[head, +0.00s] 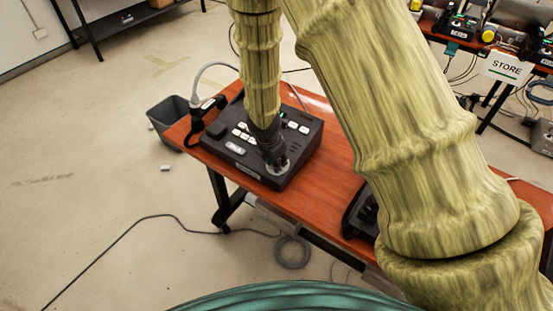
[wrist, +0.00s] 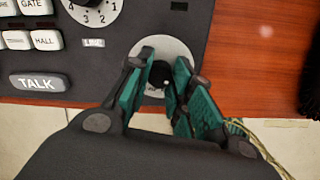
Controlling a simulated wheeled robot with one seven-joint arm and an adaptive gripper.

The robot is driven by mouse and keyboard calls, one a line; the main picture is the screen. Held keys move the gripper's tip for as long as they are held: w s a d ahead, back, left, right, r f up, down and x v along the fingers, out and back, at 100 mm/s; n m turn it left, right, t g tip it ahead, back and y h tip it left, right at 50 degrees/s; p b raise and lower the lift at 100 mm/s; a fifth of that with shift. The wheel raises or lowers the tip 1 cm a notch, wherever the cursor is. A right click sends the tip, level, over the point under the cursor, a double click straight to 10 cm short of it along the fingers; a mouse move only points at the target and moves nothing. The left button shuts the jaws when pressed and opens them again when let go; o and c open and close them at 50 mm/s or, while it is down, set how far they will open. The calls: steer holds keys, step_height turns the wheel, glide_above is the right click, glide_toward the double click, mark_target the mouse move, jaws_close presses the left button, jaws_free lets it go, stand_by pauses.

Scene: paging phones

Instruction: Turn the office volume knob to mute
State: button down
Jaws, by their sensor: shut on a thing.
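A dark paging phone (head: 222,145) sits on the red-brown table, with white buttons on its top. Its near right corner has a pale round dial plate (wrist: 172,46) with a small black knob (wrist: 158,76) in the middle. A white mark shows on the knob's near side. My gripper (head: 273,157) points down at this corner. In the wrist view its green-padded fingers (wrist: 159,80) stand either side of the knob and are shut on it. The fingers partly cover the dial plate, so its markings are mostly hidden. I cannot read an office label here.
A numbered dial (wrist: 92,10) and a TALK button (wrist: 39,82) are nearby on the phone. Another dark device (head: 360,212) stands further right on the table (head: 318,172). A grey bin (head: 172,115) is beside the table. A STORE sign (head: 507,68) hangs at another table.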

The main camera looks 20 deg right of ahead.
steer(key=c, duration=1.2)
jaws_free()
steer(key=shift+a, duration=0.1)
steer(key=shift+c, duration=0.2)
steer(key=v, duration=1.2)
steer(key=shift+f, duration=0.15)
